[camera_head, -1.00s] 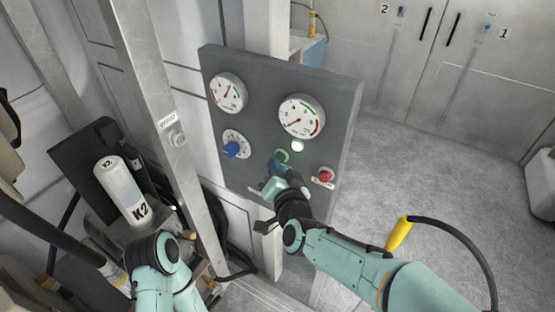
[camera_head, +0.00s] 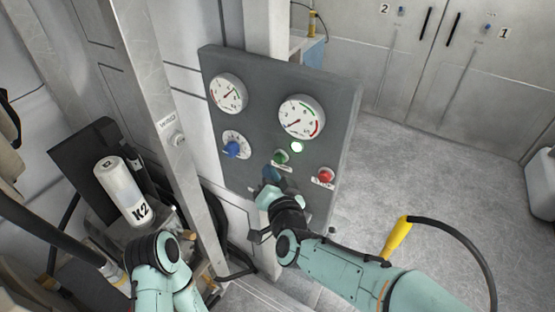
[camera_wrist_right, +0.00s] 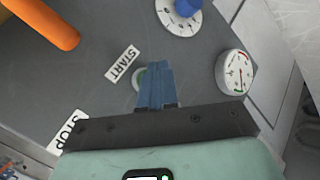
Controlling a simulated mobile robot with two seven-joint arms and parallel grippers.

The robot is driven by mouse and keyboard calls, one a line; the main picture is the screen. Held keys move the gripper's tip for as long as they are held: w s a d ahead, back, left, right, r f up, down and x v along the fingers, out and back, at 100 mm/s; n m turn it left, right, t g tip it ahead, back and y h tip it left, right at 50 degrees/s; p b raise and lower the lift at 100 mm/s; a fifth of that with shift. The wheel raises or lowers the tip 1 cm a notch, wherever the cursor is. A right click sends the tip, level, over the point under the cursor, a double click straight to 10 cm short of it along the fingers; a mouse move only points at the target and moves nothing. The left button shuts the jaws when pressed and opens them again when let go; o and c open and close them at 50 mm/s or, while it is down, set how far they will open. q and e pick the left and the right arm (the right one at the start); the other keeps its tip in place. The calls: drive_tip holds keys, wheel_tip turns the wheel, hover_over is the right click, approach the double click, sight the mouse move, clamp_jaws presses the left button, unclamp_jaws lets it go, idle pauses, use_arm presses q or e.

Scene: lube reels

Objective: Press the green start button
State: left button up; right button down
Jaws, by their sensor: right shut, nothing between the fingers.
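The green start button (camera_head: 281,157) sits on the grey control panel (camera_head: 240,184), below the right gauge. In the right wrist view the start button (camera_wrist_right: 139,78) is partly hidden behind the fingers, beside its START label (camera_wrist_right: 122,64). My right gripper (camera_head: 269,174) is shut and empty, its fingertips in front of the panel, slightly below and left of the button in the head view. The blue fingers also show in the right wrist view (camera_wrist_right: 156,66). Contact cannot be told. A lamp (camera_head: 297,147) above the button glows whitish green. My left gripper is not in view.
The red stop button (camera_head: 326,175) is right of the start button. A blue knob (camera_head: 232,149) and two gauges (camera_head: 228,93) (camera_head: 301,117) are on the panel. A metal post (camera_head: 165,120) stands left. A K2 bottle (camera_head: 122,190) is at lower left.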

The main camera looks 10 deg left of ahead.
drive_tip(key=s, duration=0.1)
drive_tip(key=s+a, duration=0.1)
drive_tip(key=s, duration=0.2)
drive_tip(key=shift+a, duration=0.25)
idle(0.7)
